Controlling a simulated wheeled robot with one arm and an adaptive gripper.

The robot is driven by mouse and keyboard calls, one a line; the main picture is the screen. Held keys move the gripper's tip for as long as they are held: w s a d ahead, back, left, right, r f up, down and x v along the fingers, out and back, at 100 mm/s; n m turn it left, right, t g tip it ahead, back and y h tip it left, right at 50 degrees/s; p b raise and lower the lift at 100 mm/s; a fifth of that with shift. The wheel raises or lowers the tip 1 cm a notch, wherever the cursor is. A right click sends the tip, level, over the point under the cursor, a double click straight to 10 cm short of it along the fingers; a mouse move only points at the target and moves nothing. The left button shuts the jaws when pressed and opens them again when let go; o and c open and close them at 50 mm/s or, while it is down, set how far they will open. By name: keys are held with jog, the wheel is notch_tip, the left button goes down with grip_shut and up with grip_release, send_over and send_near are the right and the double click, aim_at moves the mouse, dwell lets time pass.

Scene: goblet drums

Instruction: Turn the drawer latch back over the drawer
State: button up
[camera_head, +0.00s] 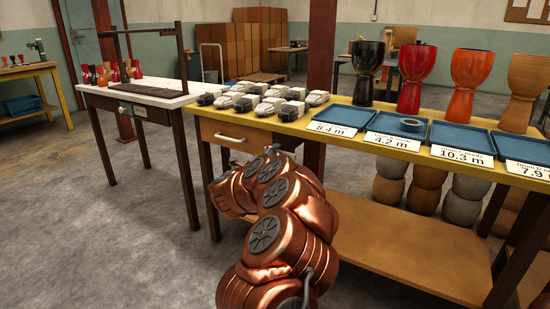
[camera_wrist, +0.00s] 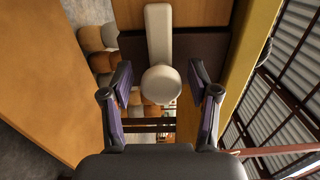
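The wooden drawer (camera_head: 222,130) with a pale bar handle sits under the left end of the yellow bench top and looks closed. In the wrist view, the cream latch (camera_wrist: 159,36) is a straight bar ending in a round knob (camera_wrist: 161,85). The bar runs from the knob toward the picture's top, across a dark brown strip and onto a wood panel. My gripper (camera_wrist: 161,92) is open, with one finger on each side of the knob and a visible gap at both. In the head view, my copper arm hides the latch and most of my gripper.
The yellow bench (camera_head: 385,143) carries grey-white boxed items, blue trays, number cards and goblet drums. Its lower shelf (camera_head: 405,245) lies beneath, with drum bodies at the back. A white-topped table (camera_head: 150,95) stands left. The concrete floor left of my arm is clear.

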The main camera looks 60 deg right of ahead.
jog(key=shift+a, duration=0.1)
jog(key=a, duration=1.2)
jog(key=shift+s, duration=0.2)
jog(key=shift+d, duration=0.1)
dwell(0.3)
